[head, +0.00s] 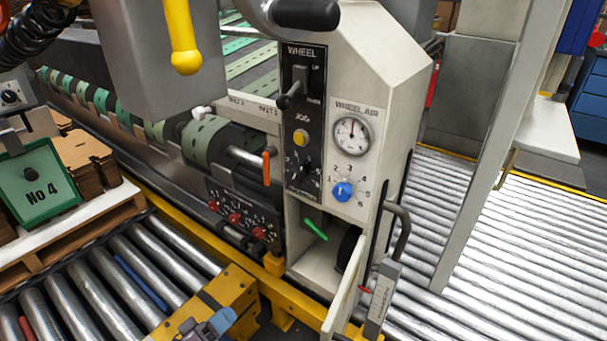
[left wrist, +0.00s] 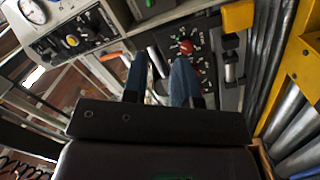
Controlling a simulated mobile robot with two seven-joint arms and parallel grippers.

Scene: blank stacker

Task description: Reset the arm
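My left gripper (head: 207,327) shows at the bottom edge of the head view, in front of the yellow rail end. In the left wrist view its two blue fingers (left wrist: 160,68) stand apart with nothing between them, so it is open. They point toward a black panel with red knobs (left wrist: 186,48), which also shows in the head view (head: 235,217). The fingers look clear of the panel. Most of my left arm is hidden. My right gripper is in neither view.
A white control cabinet (head: 385,75) with a gauge (head: 352,135) and blue knob (head: 342,191) stands mid-view. Its lower door (head: 343,298) hangs open. Rollers (head: 120,290) lie left, more rollers (head: 530,240) right. A green "No 4" plate (head: 38,187) is at left.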

